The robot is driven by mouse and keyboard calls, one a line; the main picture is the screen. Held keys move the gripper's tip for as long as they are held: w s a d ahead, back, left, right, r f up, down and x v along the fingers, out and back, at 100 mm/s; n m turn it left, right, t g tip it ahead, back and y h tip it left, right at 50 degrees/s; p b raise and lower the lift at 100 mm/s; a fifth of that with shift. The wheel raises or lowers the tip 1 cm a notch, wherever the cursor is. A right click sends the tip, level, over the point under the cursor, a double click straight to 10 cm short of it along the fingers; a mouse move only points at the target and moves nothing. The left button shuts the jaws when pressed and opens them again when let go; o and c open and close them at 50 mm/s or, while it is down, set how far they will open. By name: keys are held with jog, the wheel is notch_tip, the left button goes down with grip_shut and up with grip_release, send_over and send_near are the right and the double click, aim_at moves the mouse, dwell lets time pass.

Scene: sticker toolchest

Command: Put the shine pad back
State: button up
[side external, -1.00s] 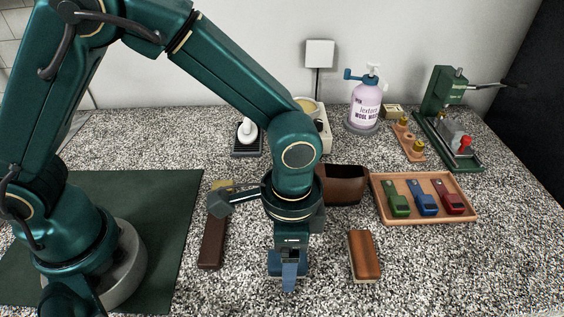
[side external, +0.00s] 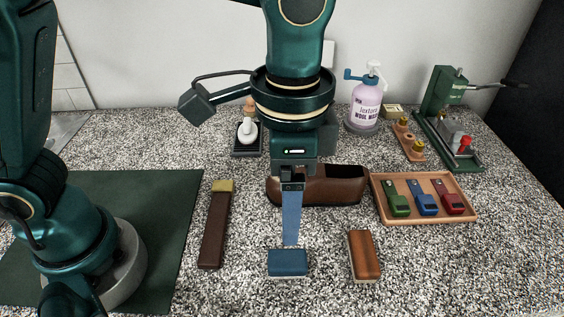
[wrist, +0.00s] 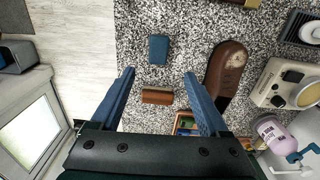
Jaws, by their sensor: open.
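A small blue block-shaped pad (side external: 288,263), likely the shine pad, lies flat on the speckled counter at front centre. It also shows in the wrist view (wrist: 158,49). A brown block with a pale underside (side external: 364,256) lies to its right, also in the wrist view (wrist: 158,96). My gripper (side external: 291,242) has blue fingers pointing down, and its tips appear just behind or above the blue pad. In the wrist view my gripper (wrist: 160,74) is open and empty, its fingers wide apart. A brown leather shoe (side external: 335,190) stands behind it, partly hidden by the gripper.
A dark brown bar with a yellow end (side external: 214,228) lies left. A wooden tray (side external: 430,219) with green, blue and red pieces is right. A pump bottle (side external: 366,105) and green press (side external: 440,100) stand at the back. Bare counter lies between the bar and blue pad.

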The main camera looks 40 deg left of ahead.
jog(key=s+a+r+n+t, duration=0.1)
jog(key=s+a+n+t, duration=0.1)
jog(key=a, duration=0.6)
jog(key=s+a+r+n+t, duration=0.1)
jog(key=s+a+n+t, duration=0.2)
jog(key=a+n, duration=0.3)
jog(key=shift+s+a+r+n+t, duration=0.3)
jog(key=shift+s+a+n, duration=0.15)
jog(key=shift+a, duration=0.7)
